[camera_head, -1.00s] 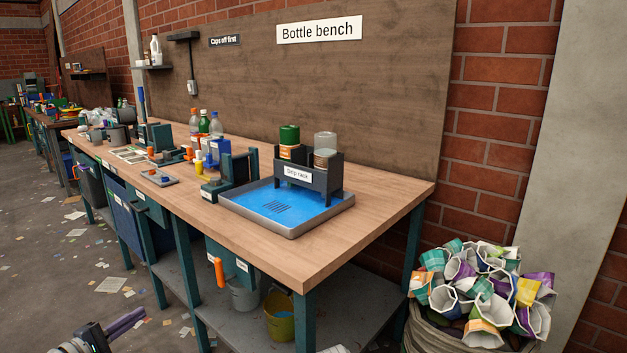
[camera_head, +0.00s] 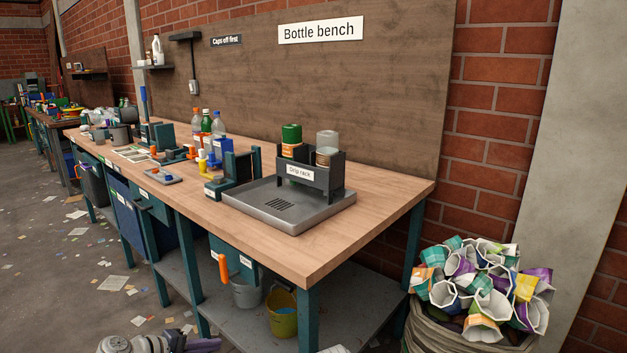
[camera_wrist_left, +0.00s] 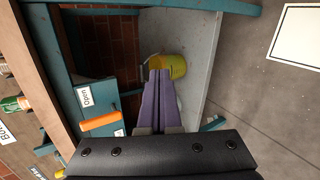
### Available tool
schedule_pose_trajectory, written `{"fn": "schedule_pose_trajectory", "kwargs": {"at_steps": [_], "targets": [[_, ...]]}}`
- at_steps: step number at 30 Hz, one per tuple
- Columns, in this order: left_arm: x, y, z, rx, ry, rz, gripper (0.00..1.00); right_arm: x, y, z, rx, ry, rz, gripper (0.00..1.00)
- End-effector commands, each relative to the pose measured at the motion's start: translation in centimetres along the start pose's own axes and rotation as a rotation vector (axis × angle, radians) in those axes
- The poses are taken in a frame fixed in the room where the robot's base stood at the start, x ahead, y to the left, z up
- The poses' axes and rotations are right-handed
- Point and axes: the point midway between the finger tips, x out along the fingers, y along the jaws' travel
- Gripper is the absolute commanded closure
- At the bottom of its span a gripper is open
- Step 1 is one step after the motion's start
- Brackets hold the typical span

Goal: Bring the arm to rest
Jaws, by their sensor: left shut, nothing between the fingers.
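My left gripper (camera_head: 205,344) shows at the bottom edge of the head view, low in front of the bench and partly cut off. In the left wrist view its two purple fingers (camera_wrist_left: 158,88) lie together, shut and empty. Beyond them are the bench's underside, an orange handle (camera_wrist_left: 101,122) and a yellow-green bucket (camera_wrist_left: 174,66). The fingers overlap the bucket in that view; I cannot tell the distance. My right gripper is not in view.
The wooden bench (camera_head: 330,235) carries a grey tray (camera_head: 285,219) with a drip rack (camera_head: 310,174), bottles and fixtures. Buckets stand on the lower shelf (camera_head: 238,325). A full sack (camera_head: 440,328) stands at right. The floor (camera_head: 60,285) at left is open, with paper scraps.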

Motion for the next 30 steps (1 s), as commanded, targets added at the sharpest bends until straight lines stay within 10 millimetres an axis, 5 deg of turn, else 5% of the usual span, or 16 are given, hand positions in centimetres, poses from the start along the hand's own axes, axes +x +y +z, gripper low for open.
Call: {"fn": "schedule_pose_trajectory", "kwargs": {"at_steps": [6,12,26,30], "targets": [[6.6,-3.8,9.2,0.314,-0.205,-0.342,1.00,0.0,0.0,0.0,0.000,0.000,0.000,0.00],[8.9,-7.8,15.8,0.637,-0.366,-0.652,1.00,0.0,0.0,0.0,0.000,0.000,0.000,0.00],[8.2,-10.8,21.6,1.139,-0.517,-1.081,1.00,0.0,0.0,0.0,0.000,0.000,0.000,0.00],[6.6,-8.3,21.9,1.160,-0.519,-1.105,1.00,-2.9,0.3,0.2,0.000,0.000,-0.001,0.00]]}}
